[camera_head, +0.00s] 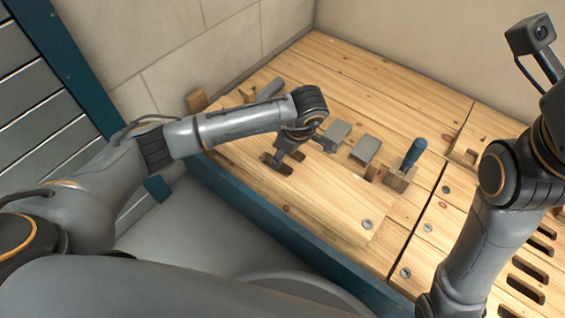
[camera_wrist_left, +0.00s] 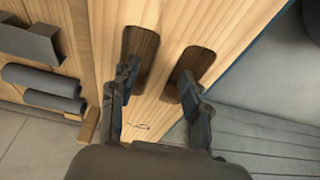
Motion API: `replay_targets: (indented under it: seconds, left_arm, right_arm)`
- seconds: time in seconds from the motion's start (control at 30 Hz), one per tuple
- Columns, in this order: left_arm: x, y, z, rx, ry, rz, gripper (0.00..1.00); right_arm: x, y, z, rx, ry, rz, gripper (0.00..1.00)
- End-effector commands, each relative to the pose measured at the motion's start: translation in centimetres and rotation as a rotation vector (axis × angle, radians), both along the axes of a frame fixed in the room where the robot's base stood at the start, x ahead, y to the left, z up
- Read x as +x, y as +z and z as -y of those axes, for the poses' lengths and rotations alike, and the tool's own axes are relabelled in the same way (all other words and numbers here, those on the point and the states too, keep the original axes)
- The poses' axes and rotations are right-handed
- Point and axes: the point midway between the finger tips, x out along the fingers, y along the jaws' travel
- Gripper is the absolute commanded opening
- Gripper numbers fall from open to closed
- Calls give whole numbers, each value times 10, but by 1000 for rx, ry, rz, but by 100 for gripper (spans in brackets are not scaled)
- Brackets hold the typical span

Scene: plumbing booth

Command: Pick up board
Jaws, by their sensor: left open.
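A pale wooden board (camera_head: 325,207) lies flat on the workbench, with a round metal fitting near its front right corner. Two dark oblong slots are cut in the board, which also fills the middle of the left wrist view (camera_wrist_left: 164,62). My left gripper (camera_head: 278,161) points down at these slots from above. In the left wrist view, the fingers of my left gripper (camera_wrist_left: 160,75) are apart, one at each slot, with bare wood between them. I cannot tell how deep the fingertips reach. My right gripper is out of view.
Grey metal plates (camera_head: 366,149) and a blue-handled tool (camera_head: 413,154) in a wooden holder stand just behind the board. A grey cylinder (camera_head: 270,89) lies farther back. The workbench's blue edge (camera_head: 290,245) runs along the front, and walls close off the back.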

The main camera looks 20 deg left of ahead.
Motion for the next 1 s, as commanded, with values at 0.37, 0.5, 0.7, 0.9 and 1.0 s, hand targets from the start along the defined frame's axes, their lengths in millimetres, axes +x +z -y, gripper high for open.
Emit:
replay_targets:
  seconds: [0.37,0.5,0.7,0.9,1.0]
  left_arm:
    - [1,-2,-1,0,1,1,27]
    - [1,-2,-1,0,1,1,0]
    - [1,-2,-1,0,1,1,0]
    - [2,0,-1,-1,1,4,0]
    - [2,2,-1,-1,1,4,0]
  right_arm:
    - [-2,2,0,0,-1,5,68]
    - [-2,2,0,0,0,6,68]
    - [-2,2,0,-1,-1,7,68]
    - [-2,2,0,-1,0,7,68]
    - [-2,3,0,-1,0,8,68]
